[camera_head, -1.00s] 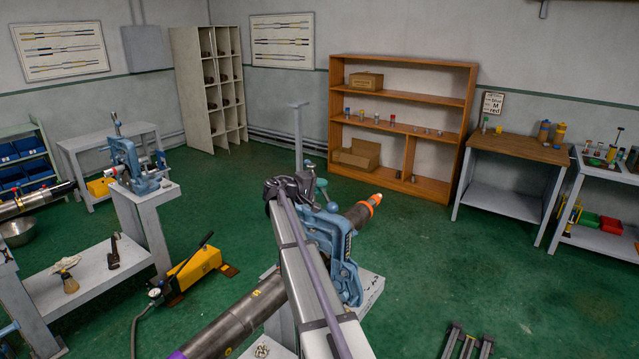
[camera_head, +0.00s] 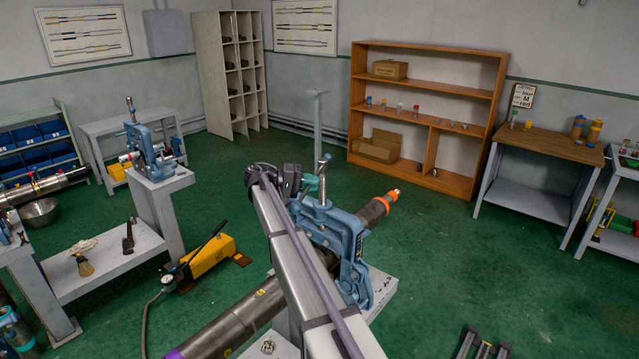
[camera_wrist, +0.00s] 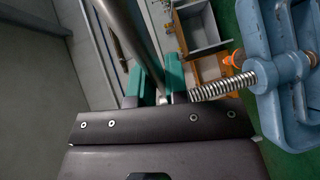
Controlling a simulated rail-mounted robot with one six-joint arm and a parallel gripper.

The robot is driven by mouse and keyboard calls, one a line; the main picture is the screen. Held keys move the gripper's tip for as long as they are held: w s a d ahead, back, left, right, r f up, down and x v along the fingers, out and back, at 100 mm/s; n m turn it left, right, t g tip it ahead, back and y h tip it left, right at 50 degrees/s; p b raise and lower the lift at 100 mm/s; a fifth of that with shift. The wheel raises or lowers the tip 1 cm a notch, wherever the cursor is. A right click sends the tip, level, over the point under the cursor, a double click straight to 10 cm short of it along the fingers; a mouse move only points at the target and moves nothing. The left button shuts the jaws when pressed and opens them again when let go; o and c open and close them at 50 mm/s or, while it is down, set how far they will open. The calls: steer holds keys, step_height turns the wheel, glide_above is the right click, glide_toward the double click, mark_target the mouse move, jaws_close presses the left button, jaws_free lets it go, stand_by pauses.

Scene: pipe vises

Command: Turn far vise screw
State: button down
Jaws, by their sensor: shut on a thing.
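A blue pipe vise (camera_head: 352,264) stands on a grey pedestal at the middle, around a dark pipe (camera_head: 235,318) with an orange end. My gripper (camera_head: 308,182) is at the top of this vise, beside its screw. In the wrist view its teal fingertips (camera_wrist: 155,82) are shut on a grey bar, which looks like the screw's handle; the grip is partly hidden. The threaded screw (camera_wrist: 225,86) runs from there to the blue vise frame (camera_wrist: 285,75) at the right. A second blue vise (camera_head: 150,158) stands at the left, away from my gripper.
My arm hides part of the pipe and the middle vise. A yellow pump (camera_head: 208,257) with a hose lies on the floor at left. A wooden shelf (camera_head: 430,60) and a workbench (camera_head: 545,143) stand behind. The green floor at right is mostly clear.

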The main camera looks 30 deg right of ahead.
steer(key=shift+w+r, duration=0.15)
steer(key=c, duration=1.2)
jaws_free()
steer(key=shift+o, duration=0.2)
steer(key=p+v, duration=0.1)
steer(key=v, duration=0.6)
steer(key=shift+a, duration=0.2)
steer(key=shift+c, duration=0.3)
